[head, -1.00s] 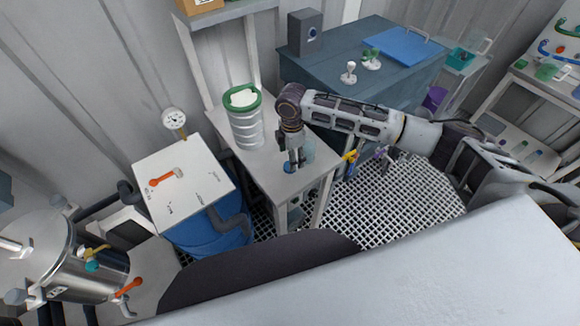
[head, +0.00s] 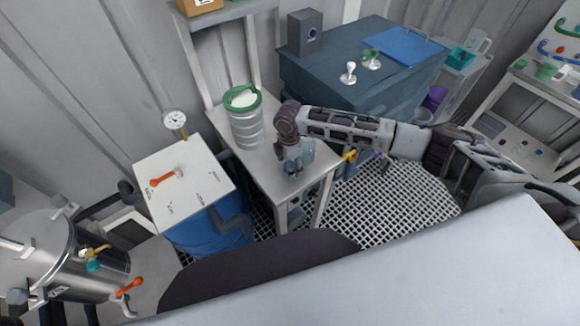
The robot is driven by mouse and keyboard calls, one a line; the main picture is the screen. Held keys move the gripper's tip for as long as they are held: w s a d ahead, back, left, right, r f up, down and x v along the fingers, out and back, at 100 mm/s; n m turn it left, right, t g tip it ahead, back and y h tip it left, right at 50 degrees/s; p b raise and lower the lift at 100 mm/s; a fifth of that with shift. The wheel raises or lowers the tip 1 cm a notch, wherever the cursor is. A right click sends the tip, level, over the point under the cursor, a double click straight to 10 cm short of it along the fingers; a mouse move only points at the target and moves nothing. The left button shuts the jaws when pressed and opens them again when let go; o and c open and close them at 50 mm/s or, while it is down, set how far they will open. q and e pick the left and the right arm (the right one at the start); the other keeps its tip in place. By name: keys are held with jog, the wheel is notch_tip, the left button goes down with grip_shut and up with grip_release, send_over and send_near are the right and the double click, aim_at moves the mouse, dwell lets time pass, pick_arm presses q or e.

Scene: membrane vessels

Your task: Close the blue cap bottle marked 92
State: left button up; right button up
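A pale, translucent bluish bottle (head: 307,151) stands on the narrow light grey table (head: 265,170), partly hidden by my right wrist. I cannot read a number on it or make out its cap clearly. My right gripper (head: 292,170) reaches down from above at the front left side of this bottle, close to the tabletop. Small blue patches show at its fingers; I cannot tell whether they are gripper parts or a cap. Whether the fingers are open or shut is too small to see. My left gripper is not in view.
A ribbed white container with a green rim (head: 243,98) stands left of my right wrist on the same table. A blue drum with a white top (head: 185,185) is further left. A blue-grey bench (head: 340,75) stands behind. The table's front left is clear.

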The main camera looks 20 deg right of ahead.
jog(key=shift+c, duration=0.2)
jog(key=c, duration=0.8)
jog(key=shift+r, duration=0.1)
notch_tip(320, 180, up, 18)
jog(key=shift+f, duration=0.1)
dwell(0.5)
dwell(0.4)
